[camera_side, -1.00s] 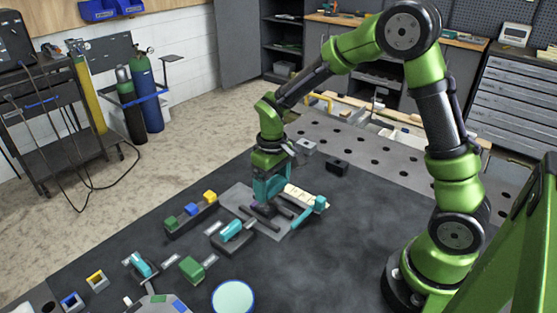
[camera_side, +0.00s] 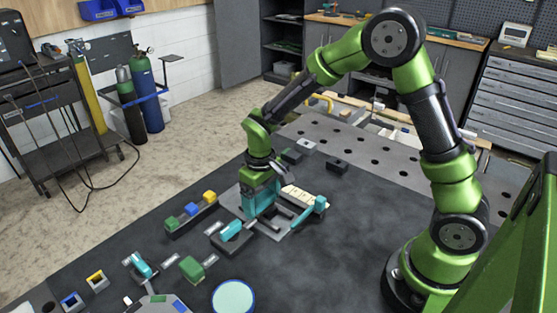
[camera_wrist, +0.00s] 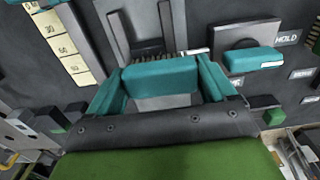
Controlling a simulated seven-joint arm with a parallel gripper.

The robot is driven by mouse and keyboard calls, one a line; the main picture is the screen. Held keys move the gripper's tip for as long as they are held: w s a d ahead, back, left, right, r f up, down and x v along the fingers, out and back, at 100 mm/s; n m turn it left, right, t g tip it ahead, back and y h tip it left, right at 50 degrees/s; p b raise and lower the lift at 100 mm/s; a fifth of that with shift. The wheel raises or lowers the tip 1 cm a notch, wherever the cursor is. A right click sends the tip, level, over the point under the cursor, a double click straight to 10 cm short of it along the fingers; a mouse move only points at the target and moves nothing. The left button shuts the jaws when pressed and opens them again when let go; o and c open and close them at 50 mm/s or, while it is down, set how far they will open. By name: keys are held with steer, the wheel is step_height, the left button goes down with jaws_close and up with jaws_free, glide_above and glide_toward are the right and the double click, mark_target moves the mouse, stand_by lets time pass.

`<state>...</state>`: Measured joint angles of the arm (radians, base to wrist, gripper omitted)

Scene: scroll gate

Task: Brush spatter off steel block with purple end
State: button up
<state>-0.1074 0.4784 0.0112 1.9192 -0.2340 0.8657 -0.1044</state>
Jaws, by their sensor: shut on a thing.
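My gripper (camera_side: 260,207) is low over the pale plate (camera_side: 280,234) on the dark table. In the wrist view my gripper (camera_wrist: 160,82) has its teal fingers closed on a teal block-shaped handle (camera_wrist: 160,76). Brown bristles (camera_wrist: 150,53) show just beyond the handle, so it looks like a brush. Dark rails (camera_wrist: 118,36) run away from the bristles on the plate. I cannot make out the steel block, the spatter or a purple end, and cannot tell whether the bristles touch anything.
A dark block with a teal handle (camera_wrist: 252,60) lies beside a HOLD label (camera_wrist: 286,39). A cream scale (camera_wrist: 58,42) lies on the other side. A rack with green, blue and yellow blocks (camera_side: 191,209) stands left. A pale disc (camera_side: 233,297) is at the front.

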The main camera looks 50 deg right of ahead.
steer(key=shift+d, duration=2)
steer(key=shift+s+a, duration=0.15)
steer(key=shift+a, duration=2.8)
steer(key=shift+d, duration=3)
step_height(320, 180, up, 8)
steer(key=shift+r, duration=0.1)
